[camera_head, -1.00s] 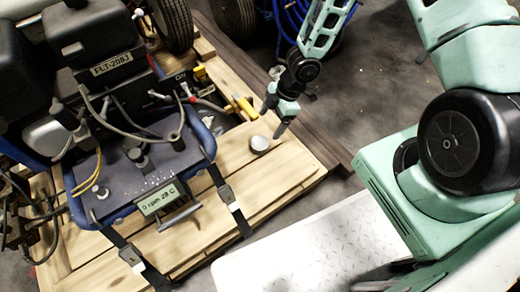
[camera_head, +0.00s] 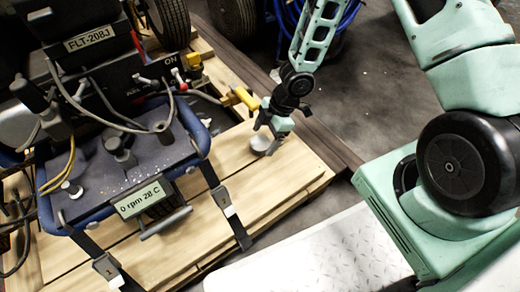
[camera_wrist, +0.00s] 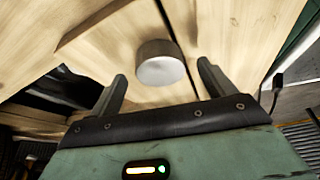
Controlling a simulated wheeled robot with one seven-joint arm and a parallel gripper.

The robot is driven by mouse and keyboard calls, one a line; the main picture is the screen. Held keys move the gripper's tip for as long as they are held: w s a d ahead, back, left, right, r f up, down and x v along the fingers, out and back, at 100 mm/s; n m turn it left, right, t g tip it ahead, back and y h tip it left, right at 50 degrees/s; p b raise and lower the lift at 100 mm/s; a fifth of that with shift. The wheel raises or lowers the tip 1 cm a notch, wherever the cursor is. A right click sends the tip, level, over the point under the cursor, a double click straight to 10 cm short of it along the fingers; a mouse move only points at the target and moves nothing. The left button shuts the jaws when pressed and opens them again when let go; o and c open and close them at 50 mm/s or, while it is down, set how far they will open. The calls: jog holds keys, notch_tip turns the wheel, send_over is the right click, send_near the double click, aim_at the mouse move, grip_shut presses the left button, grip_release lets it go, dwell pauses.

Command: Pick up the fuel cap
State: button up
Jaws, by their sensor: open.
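The fuel cap (camera_head: 260,145) is a small round silver-grey cap on the wooden pallet deck (camera_head: 280,175), near its right edge. In the wrist view the fuel cap (camera_wrist: 160,63) sits between and a little beyond my two fingertips, near a gap between boards. My gripper (camera_head: 267,136) is close above and beside the cap, pointing down at it. In the wrist view my gripper (camera_wrist: 162,72) has its fingers spread wide, with nothing held. Clear space shows on both sides of the cap.
The striper's blue-framed deck with a display (camera_head: 146,198) stands left of the cap. A yellow-handled valve (camera_head: 246,98) is close behind my gripper. Black straps (camera_head: 228,205) cross the pallet. A white tread plate (camera_head: 320,250) lies in front. Bare boards surround the cap.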

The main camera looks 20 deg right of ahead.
jog(key=shift+b+x, duration=0.6)
jog(key=shift+x, duration=0.55)
jog(key=shift+d, duration=0.1)
jog(key=c, duration=1.1)
jog(key=shift+r, duration=0.2)
